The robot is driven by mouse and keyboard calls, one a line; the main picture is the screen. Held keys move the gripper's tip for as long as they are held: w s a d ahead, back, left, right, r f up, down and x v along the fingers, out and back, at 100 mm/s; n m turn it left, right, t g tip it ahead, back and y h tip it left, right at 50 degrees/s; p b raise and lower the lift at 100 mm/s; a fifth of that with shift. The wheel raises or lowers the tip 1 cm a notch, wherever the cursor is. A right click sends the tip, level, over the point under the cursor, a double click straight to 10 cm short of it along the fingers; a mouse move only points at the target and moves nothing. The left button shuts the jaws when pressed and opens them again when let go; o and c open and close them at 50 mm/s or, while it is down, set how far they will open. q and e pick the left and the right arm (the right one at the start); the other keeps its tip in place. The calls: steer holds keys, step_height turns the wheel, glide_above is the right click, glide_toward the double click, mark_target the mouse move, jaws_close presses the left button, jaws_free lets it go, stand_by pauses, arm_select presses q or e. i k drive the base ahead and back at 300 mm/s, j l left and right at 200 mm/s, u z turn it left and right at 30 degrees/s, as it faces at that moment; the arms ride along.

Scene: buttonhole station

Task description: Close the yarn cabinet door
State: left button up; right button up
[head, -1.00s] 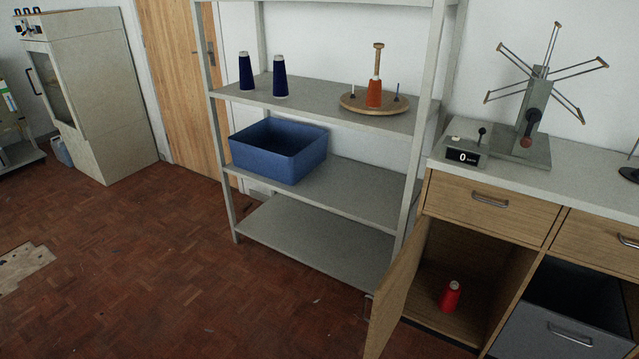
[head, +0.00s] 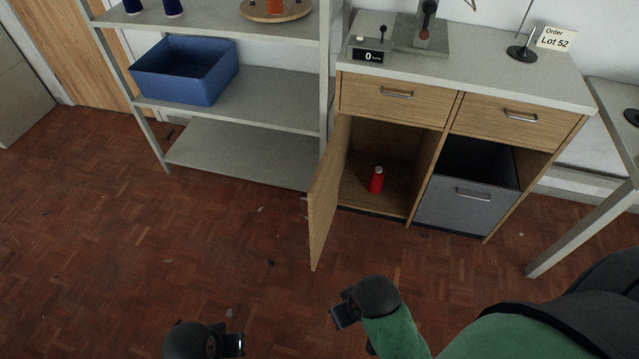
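The yarn cabinet door (head: 325,197) is a light wooden panel, hinged at the left side of the cabinet below the drawers. It stands wide open, swung out toward me. A red yarn cone (head: 376,180) stands upright on the floor of the open compartment (head: 358,190). At the bottom edge, the dark end of my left arm, with a small block taken as the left gripper (head: 232,345), is apart from the door. The dark end of my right arm, with the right gripper (head: 343,312), is below and right of the door's lower corner, not touching it. Fingers are not clear on either.
A grey shelf rack (head: 240,155) with a blue bin (head: 185,72) stands just left of the door. A grey drawer bin (head: 465,195) fills the compartment on the right. A table leg (head: 580,235) stands at right.

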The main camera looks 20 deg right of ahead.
mark_target(322, 194)
steer(key=i+j+z, duration=0.1)
steer(key=z, duration=0.4)
steer(key=j+z, duration=0.3)
steer(key=z, duration=0.2)
steer(key=i+j+z, duration=0.1)
steer(key=j+z, duration=0.15)
steer(key=z, duration=0.25)
steer(key=j+z, duration=0.1)
steer(key=j, duration=0.35)
steer(key=k+j+z, duration=0.1)
steer(key=j, duration=0.4)
steer(key=j+z, duration=0.1)
steer(key=j, duration=0.35)
steer(key=k+j+z, duration=0.1)
steer(key=j, duration=0.35)
steer(key=k+j+z, duration=0.1)
steer(key=j, duration=0.35)
steer(key=k+j+u, duration=0.3)
steer(key=i+l, duration=0.05)
steer(key=i, duration=0.05)
